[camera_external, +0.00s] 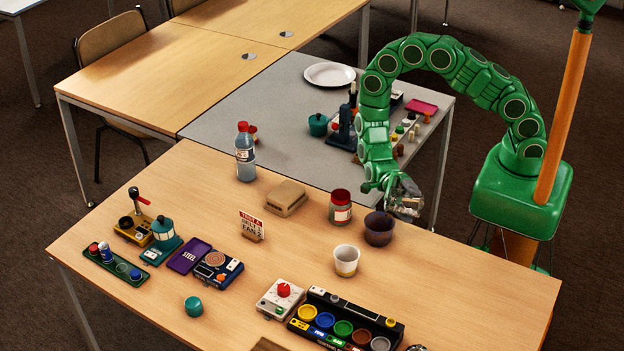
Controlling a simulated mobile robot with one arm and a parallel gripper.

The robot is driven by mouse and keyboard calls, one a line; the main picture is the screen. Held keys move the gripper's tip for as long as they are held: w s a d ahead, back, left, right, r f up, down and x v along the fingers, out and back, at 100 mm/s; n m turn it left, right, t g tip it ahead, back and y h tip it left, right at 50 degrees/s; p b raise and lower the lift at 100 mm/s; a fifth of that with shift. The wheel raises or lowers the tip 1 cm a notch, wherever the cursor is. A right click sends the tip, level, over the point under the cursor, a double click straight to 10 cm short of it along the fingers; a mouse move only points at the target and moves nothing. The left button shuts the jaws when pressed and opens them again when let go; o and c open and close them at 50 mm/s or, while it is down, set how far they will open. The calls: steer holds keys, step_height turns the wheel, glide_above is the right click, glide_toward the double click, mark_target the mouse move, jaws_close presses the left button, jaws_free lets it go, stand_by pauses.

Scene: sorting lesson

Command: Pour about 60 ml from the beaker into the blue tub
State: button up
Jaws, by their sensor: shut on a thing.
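My green gripper (388,190) is at the right part of the wooden table, shut on a clear glass beaker (407,206). The beaker looks tilted and is held just above and to the right of a dark purple-blue tub (378,229), the only tub near it that could be the blue one. The beaker's level and any stream of liquid are too small to tell. The inside of the tub is dark, so its contents cannot be told.
A white and yellow cup (346,261) and a red-lidded jar (340,207) stand close to the tub. A red-capped bottle (245,153), a tan block (286,198) and a sign (252,226) stand further left. A color-dish panel (345,325) lies at the front.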

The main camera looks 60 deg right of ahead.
steer(key=shift+w+a+r+m+y, duration=0.1)
steer(key=shift+w+r+m+y, duration=0.2)
steer(key=shift+m, duration=0.5)
stand_by(0.8)
steer(key=shift+s+r, duration=0.1)
steer(key=shift+s+f+n, duration=0.15)
steer(key=shift+f+n, duration=0.1)
steer(key=shift+n, duration=0.35)
steer(key=s+f+n+h, duration=0.1)
steer(key=d+n+h, duration=0.1)
steer(key=n, duration=0.1)
steer(key=shift+s+f, duration=0.35)
steer(key=shift+s, duration=0.05)
steer(key=shift+f+n+t+h, duration=0.3)
steer(key=shift+f+n+t, duration=0.35)
steer(key=shift+n, duration=0.35)
steer(key=shift+r+n+t, duration=0.15)
steer(key=shift+n+t, duration=0.2)
steer(key=shift+n, duration=0.55)
steer(key=shift+r+n+h, duration=0.1)
steer(key=shift+n+h, duration=0.2)
